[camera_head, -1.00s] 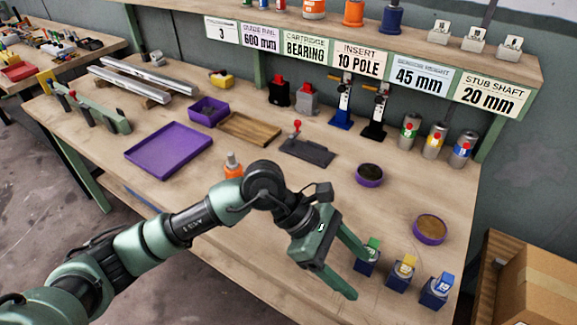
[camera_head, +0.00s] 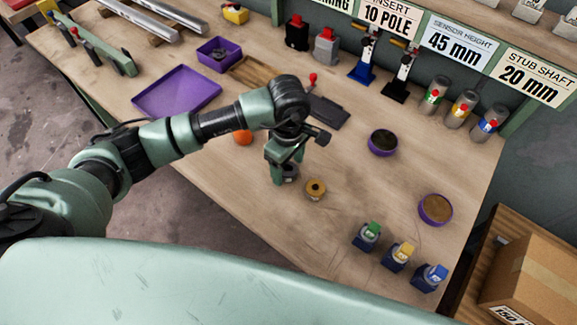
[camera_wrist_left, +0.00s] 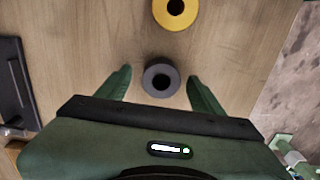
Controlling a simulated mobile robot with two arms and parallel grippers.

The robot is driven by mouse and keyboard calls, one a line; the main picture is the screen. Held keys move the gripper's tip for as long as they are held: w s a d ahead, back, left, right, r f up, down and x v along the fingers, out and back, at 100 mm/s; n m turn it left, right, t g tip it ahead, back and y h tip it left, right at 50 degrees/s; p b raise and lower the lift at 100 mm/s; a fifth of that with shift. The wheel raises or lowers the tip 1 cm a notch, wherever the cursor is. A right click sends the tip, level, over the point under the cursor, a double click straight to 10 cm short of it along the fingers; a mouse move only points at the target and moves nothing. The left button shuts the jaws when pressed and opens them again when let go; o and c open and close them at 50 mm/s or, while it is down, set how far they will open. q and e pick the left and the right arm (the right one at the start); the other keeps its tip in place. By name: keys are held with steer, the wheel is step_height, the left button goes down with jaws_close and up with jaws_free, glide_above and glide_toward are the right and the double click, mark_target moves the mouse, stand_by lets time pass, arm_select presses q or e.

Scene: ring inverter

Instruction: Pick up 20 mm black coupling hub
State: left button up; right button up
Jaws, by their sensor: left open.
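The black coupling hub (camera_wrist_left: 161,79) is a dark ring with a central hole, lying on the wooden bench. In the left wrist view it sits between the two fingertips of my left gripper (camera_wrist_left: 159,82), with a gap on each side. In the head view the hub (camera_head: 290,172) is partly hidden by my left gripper (camera_head: 284,176), which points down over it. The left gripper is open and holds nothing. My right gripper is not in view.
A yellow-gold hub (camera_head: 315,189) lies close beside the black one and shows in the wrist view (camera_wrist_left: 175,11). An orange object (camera_head: 243,137) is behind my arm. A black plate with a red knob (camera_head: 328,110) lies beyond. Small blue-based blocks (camera_head: 399,255) stand at the front right.

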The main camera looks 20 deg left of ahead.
arm_select(q)
steer(key=shift+f, duration=0.35)
jaws_close()
steer(key=shift+r, duration=0.1)
